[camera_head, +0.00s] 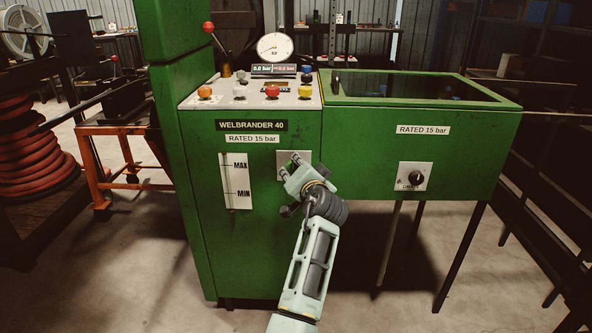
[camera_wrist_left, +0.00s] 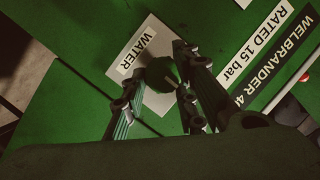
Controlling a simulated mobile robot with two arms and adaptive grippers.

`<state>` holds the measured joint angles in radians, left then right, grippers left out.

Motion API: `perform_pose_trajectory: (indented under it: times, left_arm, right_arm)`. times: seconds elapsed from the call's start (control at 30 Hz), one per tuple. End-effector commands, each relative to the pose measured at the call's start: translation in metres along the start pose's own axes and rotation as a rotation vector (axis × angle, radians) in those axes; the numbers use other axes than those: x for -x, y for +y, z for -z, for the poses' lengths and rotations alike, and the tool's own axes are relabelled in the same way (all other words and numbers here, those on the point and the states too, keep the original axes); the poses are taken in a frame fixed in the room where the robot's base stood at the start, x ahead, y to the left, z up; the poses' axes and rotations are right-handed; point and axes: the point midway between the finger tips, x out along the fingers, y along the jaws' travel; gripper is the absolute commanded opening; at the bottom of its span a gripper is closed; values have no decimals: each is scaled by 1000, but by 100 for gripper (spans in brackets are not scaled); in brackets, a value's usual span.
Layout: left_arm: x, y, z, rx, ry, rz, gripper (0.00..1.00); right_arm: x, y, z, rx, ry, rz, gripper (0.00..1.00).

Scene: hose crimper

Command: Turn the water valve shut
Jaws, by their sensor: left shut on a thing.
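The water valve is a dark knob (camera_wrist_left: 161,72) on a pale plate (camera_wrist_left: 143,48) labelled WATER in the left wrist view. In the head view the plate (camera_head: 282,157) sits on the front of the green machine, right of the level gauge, and my gripper hides the knob there. My left gripper (camera_head: 291,169) is at the plate, with its fingers on either side of the knob, shut on it. The fingers hide part of the knob, so its exact turn is hard to tell. My right gripper is out of view.
The green cabinet (camera_head: 250,245) carries a top panel with coloured buttons, a red-knobbed lever (camera_head: 209,28) and a dial gauge (camera_head: 275,47). A green tank (camera_head: 450,155) with a dark knob (camera_head: 415,179) adjoins it at right. Open floor lies in front.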

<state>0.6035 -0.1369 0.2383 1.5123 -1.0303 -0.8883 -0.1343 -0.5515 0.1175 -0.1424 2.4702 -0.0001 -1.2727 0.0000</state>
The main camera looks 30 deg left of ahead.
Motion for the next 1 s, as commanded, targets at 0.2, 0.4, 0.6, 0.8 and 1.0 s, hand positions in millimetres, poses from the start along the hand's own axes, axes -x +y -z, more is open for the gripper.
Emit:
perform_pose_trajectory:
  times: [0.2, 0.4, 0.6, 0.8, 1.0]
  left_arm:
    - [1, 11, -6, 2, -13, -21, 1]
    - [1, 11, -6, 2, -12, -21, 37]
    - [1, 9, -6, 1, -11, -17, 39]
    - [0, 7, -5, 1, -10, -13, 39]
    - [2, -3, 5, 5, -6, -8, 39]
  right_arm:
    - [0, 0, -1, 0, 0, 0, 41]
    - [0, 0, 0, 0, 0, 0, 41]
    - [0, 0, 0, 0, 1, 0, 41]
    - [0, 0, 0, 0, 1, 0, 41]
    - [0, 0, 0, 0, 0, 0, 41]
